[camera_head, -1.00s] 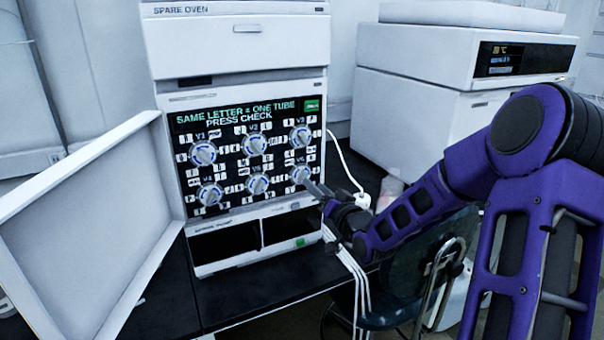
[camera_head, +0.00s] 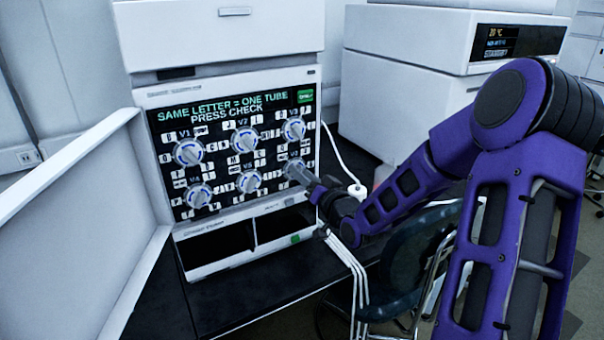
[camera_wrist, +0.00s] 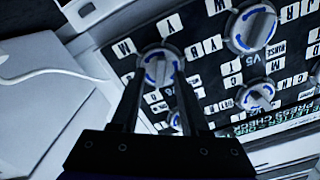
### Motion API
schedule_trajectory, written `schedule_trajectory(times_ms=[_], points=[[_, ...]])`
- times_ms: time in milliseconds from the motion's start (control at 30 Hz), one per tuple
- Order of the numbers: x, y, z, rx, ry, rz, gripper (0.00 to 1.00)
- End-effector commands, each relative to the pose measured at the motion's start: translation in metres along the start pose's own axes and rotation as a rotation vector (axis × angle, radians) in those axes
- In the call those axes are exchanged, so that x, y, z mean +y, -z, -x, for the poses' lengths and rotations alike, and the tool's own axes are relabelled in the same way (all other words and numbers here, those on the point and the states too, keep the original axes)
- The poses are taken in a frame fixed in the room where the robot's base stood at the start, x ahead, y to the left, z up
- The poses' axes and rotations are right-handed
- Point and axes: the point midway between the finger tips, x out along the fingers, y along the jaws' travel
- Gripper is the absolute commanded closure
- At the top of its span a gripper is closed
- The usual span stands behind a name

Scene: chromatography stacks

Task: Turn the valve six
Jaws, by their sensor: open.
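Valve six, labelled V6, is the white round knob (camera_head: 290,164) with a blue ring at the lower right of the panel's two rows. My gripper (camera_head: 300,173) reaches it from the right and hides part of it. In the wrist view the V6 knob (camera_wrist: 160,68) shows between the tips of my two open fingers (camera_wrist: 159,75), one on each side. I cannot tell whether the fingers touch it. The turned wrist view also shows the V5 knob (camera_wrist: 252,28) at the upper right. Another knob is partly hidden behind my fingers.
The black panel (camera_head: 224,205) carries several more knobs, letter tiles and a green button (camera_head: 305,96). An open white door (camera_head: 75,225) stands at the left. White cables (camera_head: 352,262) hang at the right, near a chair (camera_head: 400,265). Two dark open bays lie below the panel.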

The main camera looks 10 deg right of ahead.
Motion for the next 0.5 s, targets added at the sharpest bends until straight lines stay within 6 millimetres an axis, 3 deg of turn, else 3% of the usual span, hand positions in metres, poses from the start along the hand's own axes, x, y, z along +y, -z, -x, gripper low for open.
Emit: schedule_trajectory(times_ms=[67,333,500], points=[[0.0,0.0,0.0,0.0,0.0,0.0,0.55],[0.0,0.0001,-0.0001,0.0,0.0,0.0,1.0],[0.0,0.0001,-0.0001,0.0,0.0,0.0,1.0]])
